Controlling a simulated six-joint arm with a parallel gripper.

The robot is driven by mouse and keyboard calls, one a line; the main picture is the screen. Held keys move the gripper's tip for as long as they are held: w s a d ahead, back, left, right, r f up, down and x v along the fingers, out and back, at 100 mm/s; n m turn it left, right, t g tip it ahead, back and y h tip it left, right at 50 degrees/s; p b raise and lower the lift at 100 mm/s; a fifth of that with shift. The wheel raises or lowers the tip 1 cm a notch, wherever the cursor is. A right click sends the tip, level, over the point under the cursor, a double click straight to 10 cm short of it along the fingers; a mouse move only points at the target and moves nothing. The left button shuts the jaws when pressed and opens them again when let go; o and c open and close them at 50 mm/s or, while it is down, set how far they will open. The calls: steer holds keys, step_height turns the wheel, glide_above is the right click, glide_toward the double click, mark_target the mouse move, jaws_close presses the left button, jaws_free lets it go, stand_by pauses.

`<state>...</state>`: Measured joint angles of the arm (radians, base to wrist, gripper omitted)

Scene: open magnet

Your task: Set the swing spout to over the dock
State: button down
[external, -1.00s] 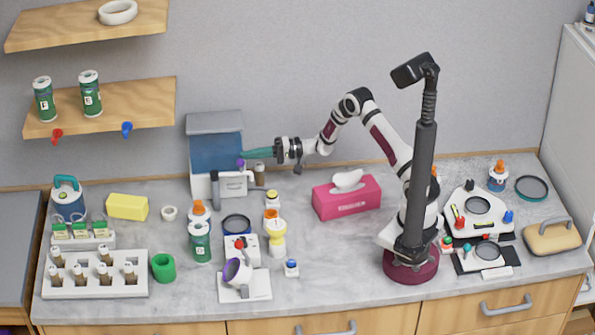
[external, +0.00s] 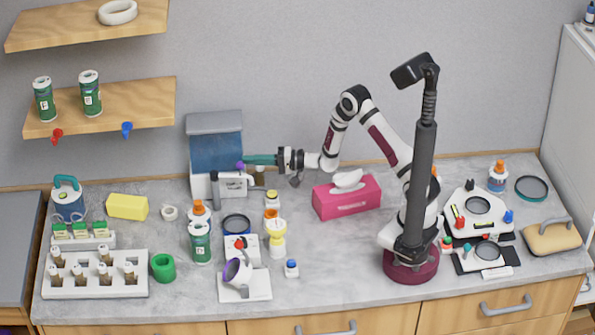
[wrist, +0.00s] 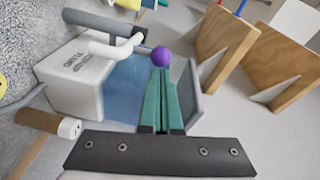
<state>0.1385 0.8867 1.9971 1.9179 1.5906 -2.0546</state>
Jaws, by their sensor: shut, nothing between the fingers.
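The dispenser has a blue tank (external: 216,152) on a white base (external: 200,187) and stands at the back left; its tank also shows in the wrist view (wrist: 125,93). A dark grey post (external: 214,184) is at its front. The white swing spout (external: 232,178) reaches right from the post and shows as a bent white tube in the wrist view (wrist: 112,47). A purple ball (wrist: 162,57) is beside the spout's end. My gripper (external: 246,160) is shut and empty, its green fingertips (wrist: 160,72) at the ball, perhaps touching it. I cannot make out the dock.
A small brown bottle (external: 259,177) stands close under my gripper. A pink tissue box (external: 346,197) is to the right, below the forearm. Bottles and a magnifier stand (external: 242,284) fill the counter in front. Wooden shelves (external: 100,108) hang at upper left.

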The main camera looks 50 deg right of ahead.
steer(key=s+a, duration=0.3)
steer(key=a, duration=0.6)
steer(key=shift+s+a+t, duration=0.15)
steer(key=shift+a+t, duration=0.15)
steer(key=shift+a, duration=0.1)
steer(key=shift+h, duration=0.3)
steer(key=shift+s, duration=0.1)
steer(key=s+a, duration=0.1)
steer(key=s, duration=0.8)
steer(key=shift+s+a+r+m, duration=0.15)
steer(key=shift+s+a+m, duration=0.1)
steer(key=shift+m, duration=0.05)
